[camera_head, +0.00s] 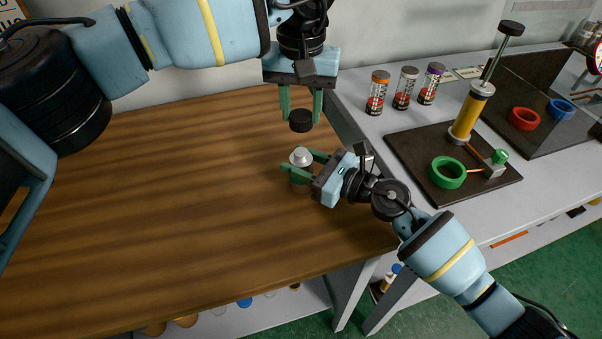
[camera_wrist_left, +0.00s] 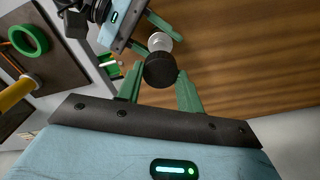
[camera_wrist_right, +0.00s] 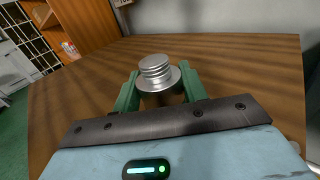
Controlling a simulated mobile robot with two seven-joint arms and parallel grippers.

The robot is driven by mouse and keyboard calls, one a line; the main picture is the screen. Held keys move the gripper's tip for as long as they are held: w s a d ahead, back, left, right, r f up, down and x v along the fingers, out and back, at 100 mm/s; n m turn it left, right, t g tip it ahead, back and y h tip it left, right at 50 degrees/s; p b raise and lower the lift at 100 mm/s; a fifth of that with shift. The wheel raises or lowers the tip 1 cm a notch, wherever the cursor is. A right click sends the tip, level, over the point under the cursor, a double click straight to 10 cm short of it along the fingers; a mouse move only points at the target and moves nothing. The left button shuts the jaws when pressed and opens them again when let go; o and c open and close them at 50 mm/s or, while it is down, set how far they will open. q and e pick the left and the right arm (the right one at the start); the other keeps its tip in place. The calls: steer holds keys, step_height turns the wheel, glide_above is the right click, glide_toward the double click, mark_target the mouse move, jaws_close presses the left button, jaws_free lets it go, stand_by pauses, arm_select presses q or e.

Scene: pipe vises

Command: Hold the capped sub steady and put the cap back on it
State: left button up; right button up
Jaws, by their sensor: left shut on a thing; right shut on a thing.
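The sub (camera_head: 301,158) is a silvery metal piece with a threaded top, standing on the wooden table. My right gripper (camera_head: 299,168) is shut on it from the right; the right wrist view shows its bare thread (camera_wrist_right: 156,70) between the green fingers (camera_wrist_right: 157,88). The cap (camera_head: 300,121) is black and round. My left gripper (camera_head: 300,107) is shut on it, pointing down, and holds it above the sub. In the left wrist view the cap (camera_wrist_left: 160,70) sits between the fingertips (camera_wrist_left: 160,88), with the sub's pale top (camera_wrist_left: 160,43) beyond it. The cap and sub are apart in the head view.
The wooden table (camera_head: 150,210) is clear to the left. A grey bench (camera_head: 400,125) at the right holds several small bottles (camera_head: 404,88), a dark mat (camera_head: 420,145) with a green ring (camera_head: 447,172) and a yellow cylinder (camera_head: 468,115), and red (camera_head: 524,118) and blue (camera_head: 561,109) rings.

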steer(key=c, duration=0.4)
arm_select(q)
glide_above(302, 151)
steer(key=shift+a+f, duration=0.1)
steer(key=shift+f, duration=2.4)
steer(key=shift+f, duration=0.1)
steer(key=shift+f, duration=0.8)
steer(key=shift+f, duration=0.55)
arm_select(e)
jaws_close()
